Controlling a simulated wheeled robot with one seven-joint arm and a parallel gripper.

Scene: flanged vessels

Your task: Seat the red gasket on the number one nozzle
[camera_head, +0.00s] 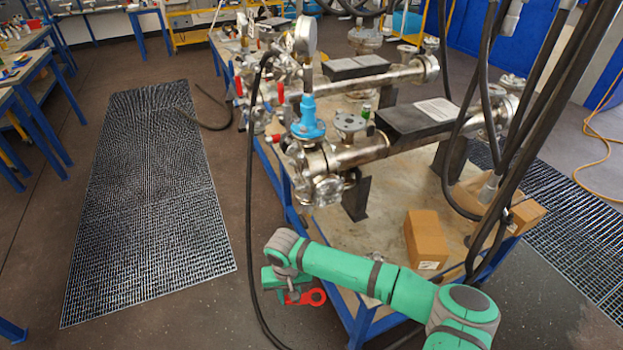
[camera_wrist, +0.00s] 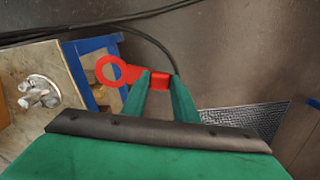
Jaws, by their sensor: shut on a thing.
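The red gasket is a flat ring with a tab. It shows in the head view (camera_head: 302,298) just below my gripper (camera_head: 284,288), and in the wrist view (camera_wrist: 130,73). My gripper is shut on the tab, and the ring sticks out to one side in the wrist view. The gasket is held in the air beside the front left edge of the blue-framed table. The near steel vessel (camera_head: 358,149) lies on the table. A flanged nozzle (camera_head: 350,122) and a blue-capped fitting (camera_head: 308,124) stand on its top. I cannot read which nozzle is number one.
Cardboard boxes (camera_head: 425,238) sit on the table's right part. Black hoses (camera_head: 252,180) hang left of the table and others on the right. A second vessel (camera_head: 385,78) lies behind. A metal floor grating (camera_head: 150,200) lies to the left. A steel fitting (camera_wrist: 39,92) shows in the wrist view.

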